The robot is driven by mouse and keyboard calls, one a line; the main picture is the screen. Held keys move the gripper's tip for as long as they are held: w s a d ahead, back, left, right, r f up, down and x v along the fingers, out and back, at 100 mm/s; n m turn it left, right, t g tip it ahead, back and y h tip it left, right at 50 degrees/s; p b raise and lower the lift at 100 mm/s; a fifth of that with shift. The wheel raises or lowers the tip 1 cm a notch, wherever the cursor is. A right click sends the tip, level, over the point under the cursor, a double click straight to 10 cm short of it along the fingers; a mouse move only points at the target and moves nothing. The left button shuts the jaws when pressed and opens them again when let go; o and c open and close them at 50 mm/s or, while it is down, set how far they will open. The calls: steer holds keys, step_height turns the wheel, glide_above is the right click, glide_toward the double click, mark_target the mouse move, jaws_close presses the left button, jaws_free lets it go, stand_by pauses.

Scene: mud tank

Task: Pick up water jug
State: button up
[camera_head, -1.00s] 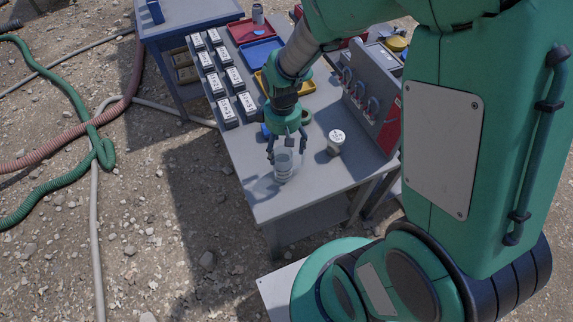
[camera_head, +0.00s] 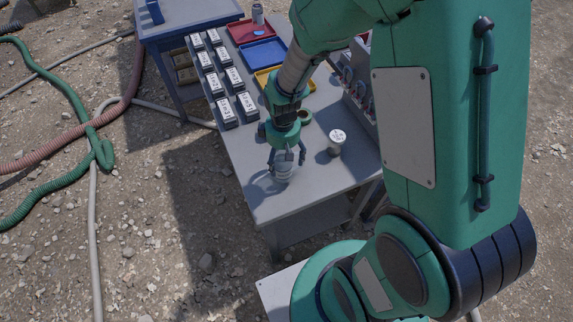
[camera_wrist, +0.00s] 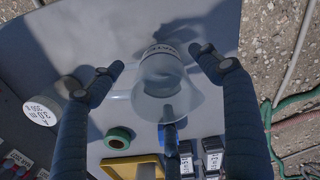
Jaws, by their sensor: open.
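The water jug (camera_head: 284,172) is a small clear vessel. It stands near the front edge of the grey table (camera_head: 262,203). In the wrist view the jug (camera_wrist: 161,72) shows a white label with partly readable lettering. My gripper (camera_head: 287,156) is open, pointing down right above the jug. The jug's upper part is partly hidden by the gripper in the head view.
A white-lidded container (camera_head: 337,142) stands to the right of the jug. A green ring (camera_wrist: 117,138) lies nearby. Rows of labelled blocks (camera_head: 222,80), red (camera_head: 246,30) and blue (camera_head: 266,50) trays lie further back. The table front is clear.

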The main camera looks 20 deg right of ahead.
steer(key=shift+w+f+b, duration=0.1)
steer(key=shift+f+b, duration=0.7)
steer(key=shift+f, duration=1.7)
steer(key=c, duration=1.5)
